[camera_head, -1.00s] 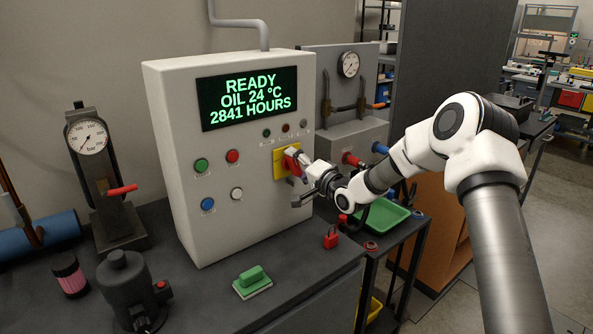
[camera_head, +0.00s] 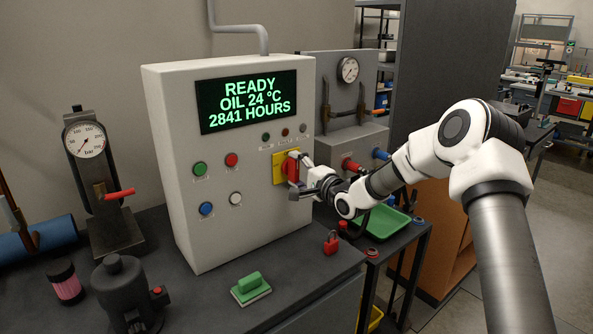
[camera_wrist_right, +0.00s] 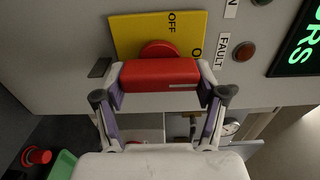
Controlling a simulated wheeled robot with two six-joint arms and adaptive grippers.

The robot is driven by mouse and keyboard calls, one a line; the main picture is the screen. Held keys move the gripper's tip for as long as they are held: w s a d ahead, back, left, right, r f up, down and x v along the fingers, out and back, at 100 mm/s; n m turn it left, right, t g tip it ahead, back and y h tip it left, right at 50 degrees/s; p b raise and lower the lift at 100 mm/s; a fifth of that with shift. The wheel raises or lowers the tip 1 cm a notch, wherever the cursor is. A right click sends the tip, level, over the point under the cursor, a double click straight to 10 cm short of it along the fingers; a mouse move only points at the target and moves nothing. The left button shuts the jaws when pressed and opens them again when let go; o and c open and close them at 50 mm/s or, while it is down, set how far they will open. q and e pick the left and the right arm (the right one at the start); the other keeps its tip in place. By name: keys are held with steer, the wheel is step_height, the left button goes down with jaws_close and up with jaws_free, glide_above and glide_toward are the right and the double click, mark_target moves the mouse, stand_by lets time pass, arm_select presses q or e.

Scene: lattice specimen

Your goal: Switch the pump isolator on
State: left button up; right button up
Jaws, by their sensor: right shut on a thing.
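The pump isolator is a yellow plate (camera_head: 279,168) with a red rotary handle (camera_head: 291,168) on the front of the grey control cabinet. My right gripper (camera_head: 298,176) is shut on the handle from the right side. In the right wrist view, the red handle (camera_wrist_right: 160,76) lies between the two fingertips, with its white mark at the right end. The yellow plate (camera_wrist_right: 135,33) shows "OFF" and part of another label starting with "O". The handle stands about upright on the cabinet, its marked end up, toward the partly hidden label. My left gripper is not in view.
The cabinet display (camera_head: 247,101) reads READY. Push buttons (camera_head: 231,160) and small lamps sit near the isolator. A red padlock (camera_head: 331,242) and a green block (camera_head: 250,288) are on the bench. A green tray (camera_head: 382,222) lies on the trolley at right.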

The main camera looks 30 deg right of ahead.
steer(key=o, duration=1.1)
steer(key=shift+w, duration=0.1)
steer(key=shift+o, duration=0.2)
steer(key=s, duration=1.2)
steer(key=shift+d, duration=0.4)
